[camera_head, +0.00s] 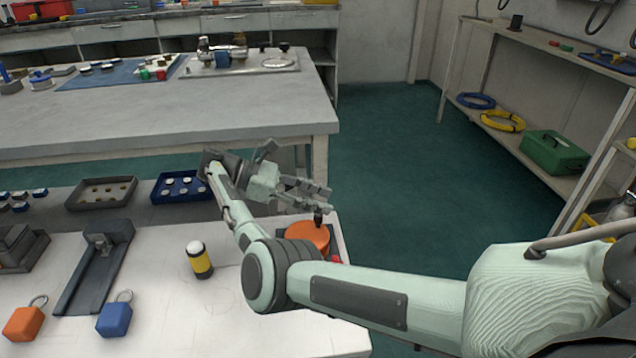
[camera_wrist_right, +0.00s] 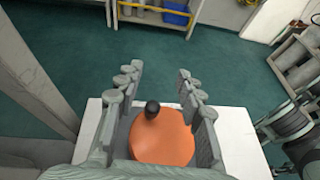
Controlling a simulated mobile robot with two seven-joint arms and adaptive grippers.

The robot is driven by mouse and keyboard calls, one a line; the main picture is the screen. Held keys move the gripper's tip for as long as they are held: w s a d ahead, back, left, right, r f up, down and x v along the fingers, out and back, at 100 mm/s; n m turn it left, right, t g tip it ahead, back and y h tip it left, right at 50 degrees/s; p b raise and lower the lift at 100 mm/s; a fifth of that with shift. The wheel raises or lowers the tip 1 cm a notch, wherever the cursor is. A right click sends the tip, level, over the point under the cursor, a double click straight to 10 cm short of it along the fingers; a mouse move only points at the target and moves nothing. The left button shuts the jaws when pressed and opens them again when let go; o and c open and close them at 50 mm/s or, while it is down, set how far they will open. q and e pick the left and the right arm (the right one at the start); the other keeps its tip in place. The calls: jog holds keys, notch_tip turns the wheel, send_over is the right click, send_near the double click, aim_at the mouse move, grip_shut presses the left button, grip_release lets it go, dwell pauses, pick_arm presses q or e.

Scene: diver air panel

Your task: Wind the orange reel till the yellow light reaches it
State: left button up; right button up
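The orange reel (camera_head: 308,236) sits near the right edge of the white bench, partly hidden by my right arm. Its dark crank knob (camera_head: 318,217) stands up from the top. The yellow light (camera_head: 200,262), a small upright cylinder with a black band and white top, stands on the bench left of the reel, apart from it. My right gripper (camera_head: 312,196) is over the reel. In the right wrist view, its fingers (camera_wrist_right: 158,92) are spread either side of the knob (camera_wrist_right: 152,109), with gaps on both sides, above the orange reel (camera_wrist_right: 163,140). My left gripper is not in view.
A grey rail-like fixture (camera_head: 97,262), an orange tag (camera_head: 24,322) and a blue tag (camera_head: 115,318) are on the left of the bench. A dark tray (camera_head: 75,204) and blue tray (camera_head: 160,198) lie behind. A small red part (camera_head: 336,258) sits beside the reel.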

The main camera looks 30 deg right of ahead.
notch_tip(320, 180, up, 5)
jog(key=shift+r, duration=0.1)
dwell(1.1)
